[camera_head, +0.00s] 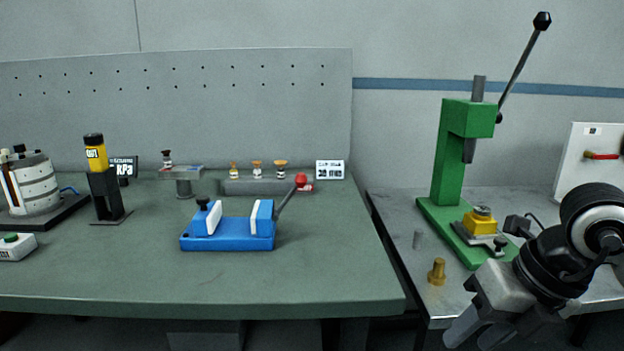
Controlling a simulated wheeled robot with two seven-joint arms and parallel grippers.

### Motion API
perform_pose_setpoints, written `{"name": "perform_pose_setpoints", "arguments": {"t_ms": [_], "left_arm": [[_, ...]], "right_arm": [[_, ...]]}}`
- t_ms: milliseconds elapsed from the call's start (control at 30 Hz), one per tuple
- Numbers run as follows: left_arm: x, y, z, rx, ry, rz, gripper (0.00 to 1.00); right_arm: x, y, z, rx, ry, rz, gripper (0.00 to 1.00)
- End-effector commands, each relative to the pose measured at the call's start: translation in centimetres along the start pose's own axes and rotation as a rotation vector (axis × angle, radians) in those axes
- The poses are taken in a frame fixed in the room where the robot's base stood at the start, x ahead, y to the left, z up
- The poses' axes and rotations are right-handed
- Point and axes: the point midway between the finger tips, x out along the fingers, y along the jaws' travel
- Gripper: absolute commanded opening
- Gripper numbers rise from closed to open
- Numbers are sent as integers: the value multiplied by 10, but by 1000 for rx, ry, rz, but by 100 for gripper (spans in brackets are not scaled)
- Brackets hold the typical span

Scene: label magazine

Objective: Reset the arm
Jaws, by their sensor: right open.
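My right arm comes in at the lower right of the head view. Its gripper (479,336) points down and left, open, with nothing seen between the fingers. It is in front of the green press (452,152), near the front edge of the grey metal table (405,238). The fingertips reach the bottom of the picture, so their ends are hard to see. A small brass piece (437,272) stands on that table, up and left of the gripper and apart from it. My left gripper is not in the view.
A blue vise (235,243) with white jaws and a red-knobbed lever stands on the green table (330,270). A black and yellow post (104,187) and a white cylinder device (36,186) stand left. A yellow block (478,224) sits on the press base. The green table's front right is clear.

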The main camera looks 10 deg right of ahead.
Motion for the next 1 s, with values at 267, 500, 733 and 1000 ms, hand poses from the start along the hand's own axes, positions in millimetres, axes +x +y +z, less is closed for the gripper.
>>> {"name": "perform_pose_setpoints", "arguments": {"t_ms": [267,500,733,1000], "left_arm": [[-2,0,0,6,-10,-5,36],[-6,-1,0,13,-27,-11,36],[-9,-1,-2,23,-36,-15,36],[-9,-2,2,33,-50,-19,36]], "right_arm": [[30,105,-44,-18,200,632,41],[-3,174,-18,615,190,1549,41],[100,82,5,1786,-42,1604,41],[212,39,-94,2510,-48,1087,41]]}}
